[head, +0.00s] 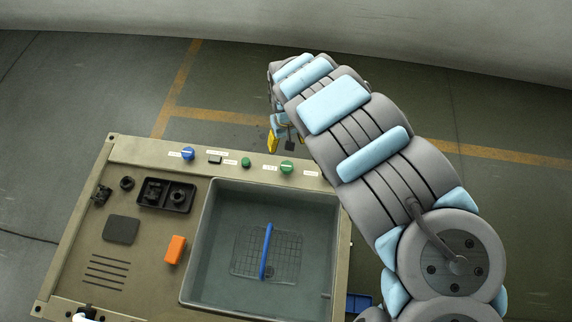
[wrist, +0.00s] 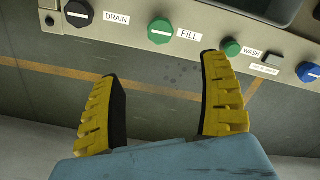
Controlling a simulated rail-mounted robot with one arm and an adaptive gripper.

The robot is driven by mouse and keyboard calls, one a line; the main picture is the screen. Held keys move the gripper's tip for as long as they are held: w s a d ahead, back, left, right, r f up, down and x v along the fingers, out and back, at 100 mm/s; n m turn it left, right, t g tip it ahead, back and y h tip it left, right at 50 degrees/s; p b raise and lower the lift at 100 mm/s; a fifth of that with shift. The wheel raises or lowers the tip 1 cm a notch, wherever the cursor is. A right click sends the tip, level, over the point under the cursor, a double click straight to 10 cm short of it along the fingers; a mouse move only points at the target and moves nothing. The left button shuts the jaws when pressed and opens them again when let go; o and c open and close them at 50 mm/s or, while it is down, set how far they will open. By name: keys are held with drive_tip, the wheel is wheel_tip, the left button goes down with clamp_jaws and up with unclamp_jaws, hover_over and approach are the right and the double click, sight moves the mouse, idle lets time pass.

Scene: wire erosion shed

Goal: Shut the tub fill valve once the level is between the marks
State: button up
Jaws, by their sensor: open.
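The green fill valve knob (wrist: 160,31) has a white bar across its face and sits beside the FILL label (wrist: 189,36) in the wrist view. In the head view this knob (head: 287,167) is on the panel strip behind the tub. The grey tub (head: 194,256) holds a wire basket (head: 247,266) with a blue handle; greenish water seems to stand in it, but I cannot make out the level or marks. My gripper (wrist: 162,68) is open and empty, its yellow fingers spread either side of the fill knob's line, apart from it. It also shows in the head view (head: 281,141).
Beside the fill knob are a black DRAIN knob (wrist: 78,12), a smaller green WASH knob (wrist: 231,47), a switch (wrist: 272,60) and a blue knob (wrist: 308,72). An orange block (head: 175,250) and black tray (head: 166,195) lie on the bench. Floor beyond the panel is clear.

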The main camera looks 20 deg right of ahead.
drive_tip(key=b, duration=0.1)
hover_over(287, 166)
wheel_tip(287, 166, down, 10)
drive_tip(key=shift+w+r, duration=0.15)
drive_tip(key=shift+r, duration=0.05)
wheel_tip(287, 166, down, 4)
drive_tip(key=shift+a+f+b, duration=0.1)
drive_tip(key=shift+b, duration=0.3)
drive_tip(key=shift+f, duration=1.35)
drive_tip(key=c, duration=1.2)
